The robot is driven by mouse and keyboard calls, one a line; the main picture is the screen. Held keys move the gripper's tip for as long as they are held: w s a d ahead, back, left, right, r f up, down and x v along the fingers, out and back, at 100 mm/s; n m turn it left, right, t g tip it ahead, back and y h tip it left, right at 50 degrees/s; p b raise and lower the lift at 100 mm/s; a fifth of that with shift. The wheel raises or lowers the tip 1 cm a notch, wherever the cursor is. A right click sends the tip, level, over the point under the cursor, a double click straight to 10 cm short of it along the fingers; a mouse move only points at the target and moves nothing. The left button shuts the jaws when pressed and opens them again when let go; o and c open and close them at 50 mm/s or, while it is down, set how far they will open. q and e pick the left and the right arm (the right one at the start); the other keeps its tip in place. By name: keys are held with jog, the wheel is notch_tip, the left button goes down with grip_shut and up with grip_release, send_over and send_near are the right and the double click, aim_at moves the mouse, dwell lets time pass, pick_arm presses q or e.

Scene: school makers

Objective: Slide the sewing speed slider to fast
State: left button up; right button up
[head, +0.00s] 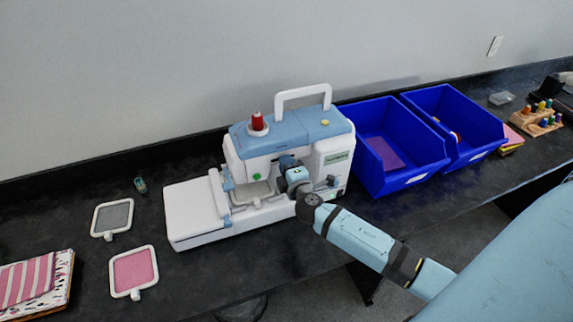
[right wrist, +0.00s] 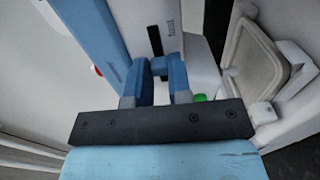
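The white and blue sewing machine (head: 292,145) stands on the dark counter in the middle of the head view. In the right wrist view, its front carries a dark slot (right wrist: 155,40) beside the printed word "fast". My right gripper (head: 285,168) is at the machine's front, left of its pillar. In the right wrist view, the two blue fingers (right wrist: 158,68) are partly closed, one on each side of the small speed slider knob (right wrist: 158,66) at the slot's near end. The fingers hide part of the knob. My left gripper is not in view.
A green button (right wrist: 200,97) is close to the right finger. The embroidery frame (right wrist: 250,62) is to the right. Blue bins (head: 405,145) stand right of the machine. Two small hoops (head: 133,271) lie on the counter at left. A wall rises behind.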

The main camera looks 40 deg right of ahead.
aim_at(293, 155)
grip_shut()
jog(key=d, duration=0.1)
jog(key=d+b, duration=0.1)
jog(key=d, duration=0.1)
jog(key=shift+s+d, duration=0.15)
jog(key=shift+s, duration=0.25)
jog(key=shift+o, duration=1.5)
grip_release()
jog(key=shift+o, duration=0.8)
jog(key=shift+d, duration=0.1)
jog(key=shift+s, duration=0.1)
